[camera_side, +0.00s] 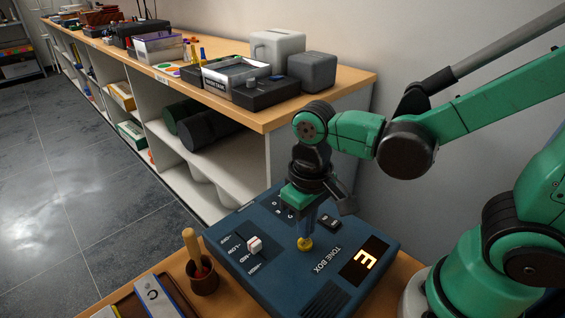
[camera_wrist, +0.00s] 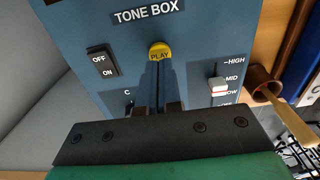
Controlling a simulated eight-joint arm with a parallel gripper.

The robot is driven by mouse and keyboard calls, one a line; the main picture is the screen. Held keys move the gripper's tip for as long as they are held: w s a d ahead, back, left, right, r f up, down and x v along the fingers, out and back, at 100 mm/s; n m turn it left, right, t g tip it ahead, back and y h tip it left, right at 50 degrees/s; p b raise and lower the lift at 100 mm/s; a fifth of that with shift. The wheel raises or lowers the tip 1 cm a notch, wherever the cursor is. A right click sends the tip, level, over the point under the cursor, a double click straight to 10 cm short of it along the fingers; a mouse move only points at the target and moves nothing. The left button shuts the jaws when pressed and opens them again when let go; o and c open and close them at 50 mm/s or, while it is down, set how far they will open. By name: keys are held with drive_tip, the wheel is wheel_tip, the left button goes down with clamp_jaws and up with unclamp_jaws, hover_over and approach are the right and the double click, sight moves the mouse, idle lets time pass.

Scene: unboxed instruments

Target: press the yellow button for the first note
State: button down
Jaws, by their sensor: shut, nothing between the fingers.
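The blue tone box (camera_side: 262,262) lies on a wooden surface; it also shows in the wrist view (camera_wrist: 200,30). Its round yellow button (camera_side: 305,244) is marked PLAY in the wrist view (camera_wrist: 159,49). My gripper (camera_side: 304,234) is shut and empty, pointing down at the button. In the wrist view the closed fingertips (camera_wrist: 159,64) overlap the button's near edge. I cannot tell whether they touch it or press it. A white slider knob (camera_wrist: 218,86) sits around the MID and LOW marks. An OFF/ON rocker switch (camera_wrist: 103,61) is across from it. The display (camera_side: 364,260) shows one lit orange figure.
A brown cup (camera_side: 203,277) with a wooden-handled tool stands left of the box, near a tray (camera_side: 132,304). A long bench (camera_side: 270,122) behind holds a dark grey box (camera_side: 312,72), a light grey case (camera_side: 277,48) and other instruments. Open floor (camera_side: 60,180) lies left.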

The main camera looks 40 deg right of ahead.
drive_tip(key=shift+f, duration=1.2)
drive_tip(key=shift+r, duration=3.55)
drive_tip(key=w+d+r+t, duration=0.1)
drive_tip(key=w+d+t, duration=0.2)
drive_tip(key=d+t, duration=0.3)
drive_tip(key=shift+r+t, duration=0.4)
drive_tip(key=shift+t, duration=0.2)
drive_tip(key=shift+w, duration=0.1)
